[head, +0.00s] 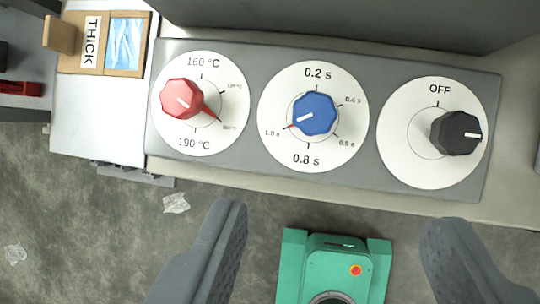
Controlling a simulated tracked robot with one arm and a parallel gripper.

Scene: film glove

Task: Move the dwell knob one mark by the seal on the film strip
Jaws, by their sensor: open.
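The dwell knob (316,114) is the blue knob in the middle of a grey panel (262,177). It sits on a white dial marked in seconds, with 0.2 s at the top and 0.8 s at the bottom. Its white line and small red tip point left and slightly down, at the 1.0 s mark. My gripper (336,215) is open and empty, below the panel in the picture, its two fingers wide apart and clear of the knob.
A red temperature knob (182,99) is left of the dwell knob, pointing lower right. A black knob (456,132) with an OFF mark is to the right. A tray labelled THICK (90,42) is at upper left. A dark grey body (350,22) stands behind the panel. Clear scraps (176,203) lie on the floor.

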